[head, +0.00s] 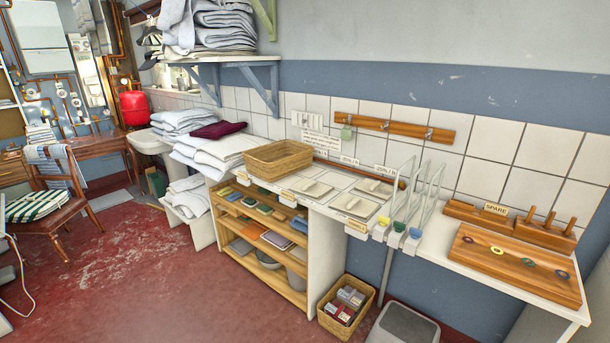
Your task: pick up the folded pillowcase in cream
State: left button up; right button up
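I cannot pick out a cream folded pillowcase for certain. Pale folded linens (213,152) lie in a stack left of the wicker basket, and they look white to light grey. A folded burgundy cloth (218,130) lies on top of the linens behind. Small folded-looking pieces in green, orange and blue sit on the shelves (262,257) under the counter; at this size I cannot tell what they are. Neither of my grippers is in view.
A wicker basket (278,158) stands on the counter. A wooden board with rings (515,262) lies at the right. A lower basket (345,307) and a grey bin (403,326) stand on the floor. A chair (52,205) is at left. The red floor (150,270) between is clear.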

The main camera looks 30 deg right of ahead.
aim_at(376, 189)
jog(key=i+j+z, duration=0.1)
jog(key=i, duration=0.55)
jog(key=i+j, duration=0.15)
jog(key=i, duration=0.5)
jog(key=l+z, duration=0.05)
